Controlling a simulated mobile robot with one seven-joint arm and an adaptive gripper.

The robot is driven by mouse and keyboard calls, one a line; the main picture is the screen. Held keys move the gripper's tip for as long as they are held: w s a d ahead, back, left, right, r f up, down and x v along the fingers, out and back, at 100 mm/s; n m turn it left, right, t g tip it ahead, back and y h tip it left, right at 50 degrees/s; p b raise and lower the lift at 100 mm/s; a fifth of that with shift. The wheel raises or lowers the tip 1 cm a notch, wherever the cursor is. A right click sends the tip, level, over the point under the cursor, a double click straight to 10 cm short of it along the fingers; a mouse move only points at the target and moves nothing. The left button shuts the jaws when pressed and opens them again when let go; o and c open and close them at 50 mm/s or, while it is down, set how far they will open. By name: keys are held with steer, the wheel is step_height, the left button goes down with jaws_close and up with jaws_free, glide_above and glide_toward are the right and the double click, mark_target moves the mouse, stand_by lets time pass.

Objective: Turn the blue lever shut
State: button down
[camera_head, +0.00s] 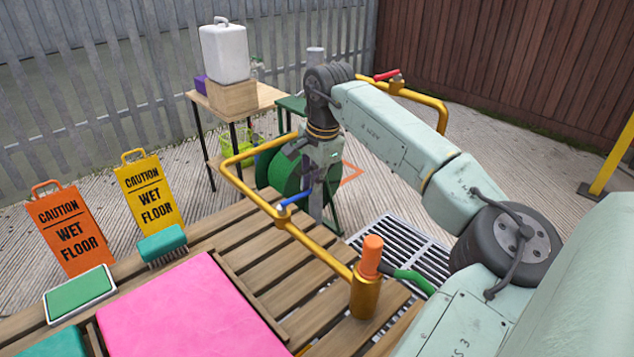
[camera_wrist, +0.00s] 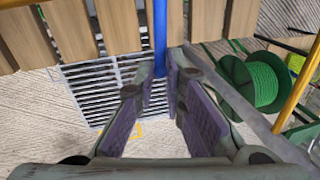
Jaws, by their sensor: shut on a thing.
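The blue lever (camera_head: 293,200) sits on the yellow pipe (camera_head: 250,190) in the middle of the head view. Its handle points right and slightly up, away from the pipe and across its line. In the wrist view the blue lever (camera_wrist: 160,30) comes down from the top edge to between my fingertips. My gripper (camera_wrist: 162,78) is shut on the handle's end. In the head view my gripper (camera_head: 314,188) hangs down beside the pipe, and its fingers are partly hard to make out.
A red lever (camera_head: 386,75) sits on the far pipe. A green hose reel (camera_wrist: 255,82) stands close to my gripper. The slatted table (camera_head: 290,265) lies below the near pipe, with a floor grate (camera_head: 400,245) beyond.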

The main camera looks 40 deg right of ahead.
steer(key=shift+w+n, duration=0.4)
steer(key=shift+n, duration=0.1)
steer(key=c, duration=2.4)
jaws_free()
steer(key=c, duration=1.7)
jaws_free()
steer(key=shift+w+f, duration=0.1)
steer(key=shift+f, duration=0.05)
steer(key=shift+r, duration=0.2)
steer(key=r, duration=0.4)
steer(key=s+r, duration=0.1)
steer(key=r, duration=0.2)
steer(key=s+r, duration=0.1)
steer(key=r, duration=0.3)
steer(key=shift+s+r, duration=0.25)
steer(key=shift+r, duration=0.1)
